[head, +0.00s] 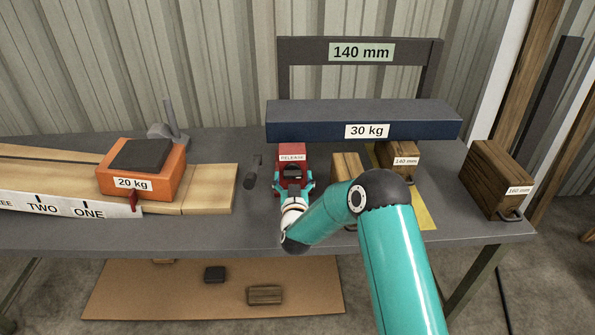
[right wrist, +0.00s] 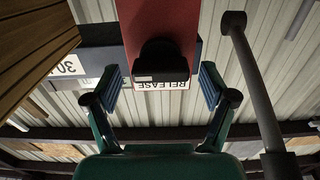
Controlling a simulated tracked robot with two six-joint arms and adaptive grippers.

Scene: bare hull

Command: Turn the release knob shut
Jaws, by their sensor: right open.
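The red release box (head: 292,153) stands on the grey bench below the dark blue beam, with a white RELEASE label on top. Its dark knob (head: 292,171) faces me. In the right wrist view the red box (right wrist: 158,20) and the black knob (right wrist: 157,58) appear upside down. My right gripper (head: 293,187) is open in front of the knob. In the right wrist view its two fingers (right wrist: 162,88) are spread to either side of the knob, with visible gaps, and nothing is held. The knob's turn angle is hard to tell. My left gripper is not in view.
A grey lever (head: 252,173) stands close left of the box; a grey rod (right wrist: 255,80) shows beside the right finger. The 30 kg beam (head: 320,116) lies above. Wooden blocks (head: 402,160) stand right, an orange 20 kg weight (head: 160,187) left.

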